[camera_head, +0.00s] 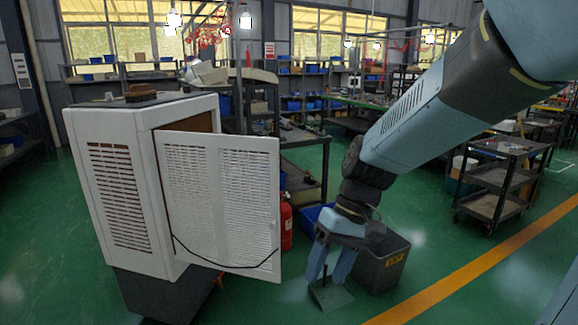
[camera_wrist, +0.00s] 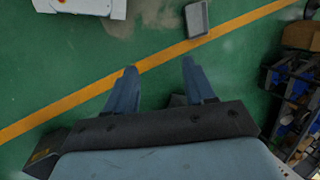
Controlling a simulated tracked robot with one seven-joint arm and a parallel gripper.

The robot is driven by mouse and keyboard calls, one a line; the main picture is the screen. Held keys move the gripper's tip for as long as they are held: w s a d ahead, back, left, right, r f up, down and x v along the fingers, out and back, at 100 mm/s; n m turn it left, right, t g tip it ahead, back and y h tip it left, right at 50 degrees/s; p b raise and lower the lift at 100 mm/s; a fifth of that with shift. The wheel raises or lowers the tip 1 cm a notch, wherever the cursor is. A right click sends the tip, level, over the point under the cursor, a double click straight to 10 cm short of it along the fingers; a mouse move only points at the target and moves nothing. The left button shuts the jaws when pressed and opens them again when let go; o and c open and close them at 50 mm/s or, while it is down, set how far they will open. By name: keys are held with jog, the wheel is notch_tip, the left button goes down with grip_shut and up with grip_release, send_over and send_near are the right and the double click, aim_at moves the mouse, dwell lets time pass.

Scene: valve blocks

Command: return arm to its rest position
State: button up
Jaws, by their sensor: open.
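My arm reaches down from the upper right in the head view. My gripper (camera_head: 331,285) hangs over the green floor, to the right of the white cabinet, with its two blue fingers apart.
The white louvred cabinet (camera_head: 105,185) stands at left with its door (camera_head: 225,200) open towards my arm. A red extinguisher (camera_head: 286,222) and a grey bin (camera_head: 383,268) stand close by. A black cart (camera_head: 500,180) is at right.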

jog(key=s+d+r+m+t+h, duration=0.1)
jog(key=d+r+t, duration=0.3)
jog(key=d, duration=0.4)
jog(key=s+d+r+m+t+h, duration=0.1)
jog(key=d+r+m+t+h, duration=0.2)
jog(key=d+r, duration=0.4)
jog(key=shift+s+d+t, duration=0.35)
jog(key=shift+d+t, duration=0.25)
jog(key=shift+t, duration=0.1)
jog(key=shift+a, duration=0.1)
